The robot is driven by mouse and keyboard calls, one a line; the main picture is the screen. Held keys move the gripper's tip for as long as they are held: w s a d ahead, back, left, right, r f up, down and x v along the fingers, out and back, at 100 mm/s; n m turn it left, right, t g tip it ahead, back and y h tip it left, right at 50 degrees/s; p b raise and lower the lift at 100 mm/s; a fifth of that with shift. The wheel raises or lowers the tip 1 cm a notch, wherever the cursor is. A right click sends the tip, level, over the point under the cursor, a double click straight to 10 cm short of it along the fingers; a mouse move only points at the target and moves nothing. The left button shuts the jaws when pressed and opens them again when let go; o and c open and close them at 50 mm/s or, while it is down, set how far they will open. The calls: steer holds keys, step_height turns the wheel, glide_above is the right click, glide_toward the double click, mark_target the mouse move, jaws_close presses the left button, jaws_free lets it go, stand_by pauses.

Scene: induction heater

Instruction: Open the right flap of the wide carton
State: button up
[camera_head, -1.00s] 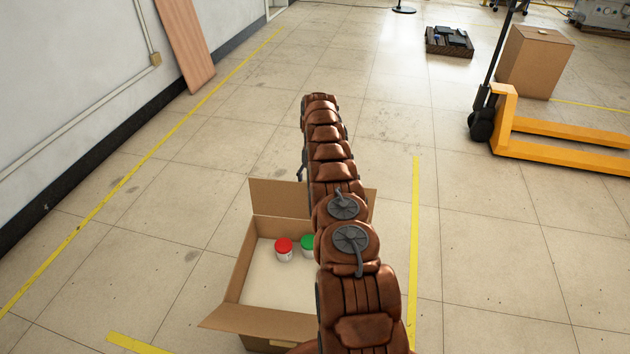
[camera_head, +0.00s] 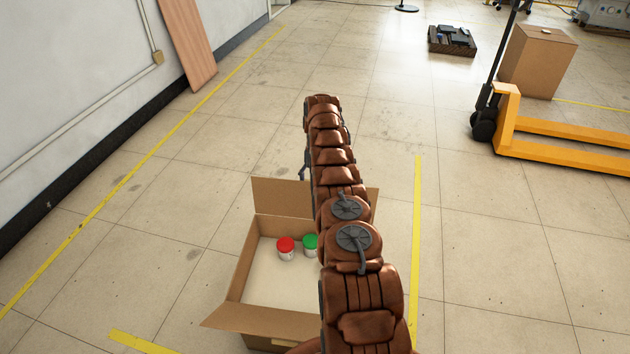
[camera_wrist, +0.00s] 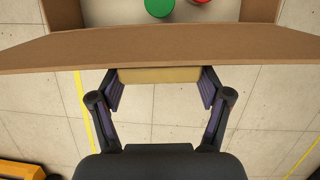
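The wide carton (camera_head: 238,277) stands on the floor, open at the top. A red-lidded jar (camera_head: 286,248) and a green-lidded jar (camera_head: 310,243) stand inside. Its far flap (camera_head: 280,197) stands up and a near flap (camera_head: 250,319) leans outward. My arm covers the carton's right side, so any flap there is hidden. In the wrist view a brown flap (camera_wrist: 50,52) runs across the picture, with the green lid (camera_wrist: 159,7) beyond it. My gripper (camera_wrist: 161,82) is open, its fingers wide apart at the flap's lower edge. A tan strip shows between the fingertips; contact is unclear.
A yellow pallet jack (camera_head: 560,145) with a closed carton (camera_head: 537,62) stands at the right. A brown board (camera_head: 186,45) leans on the left wall. A dark crate (camera_head: 453,42) lies at the back. The floor around the wide carton is clear.

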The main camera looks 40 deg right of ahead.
steer(key=o, duration=0.3)
steer(key=shift+r, duration=0.1)
